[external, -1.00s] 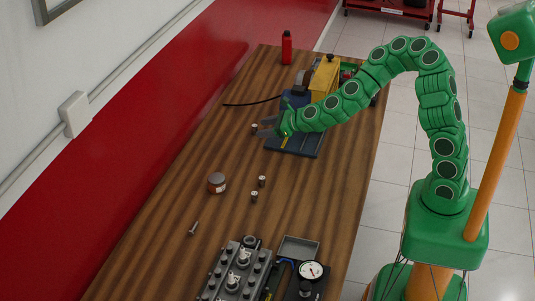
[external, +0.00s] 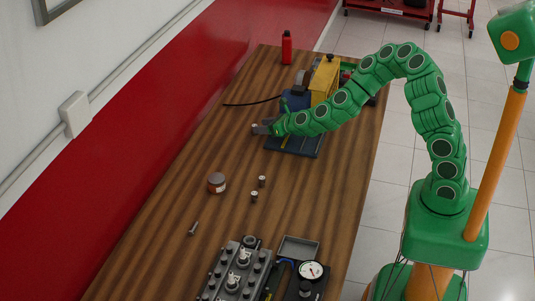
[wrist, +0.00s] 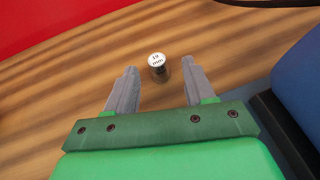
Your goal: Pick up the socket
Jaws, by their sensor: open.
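My gripper (wrist: 159,72) is open, with one grey finger on each side of the socket near the fingertips.
The blue and yellow machine (external: 323,82) stands close to the right of my gripper. A black cable (external: 250,103) lies behind it. A brown jar (external: 217,183), a bolt (external: 193,228) and an engine head (external: 238,275) are nearer the front. The table's middle is mostly clear.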

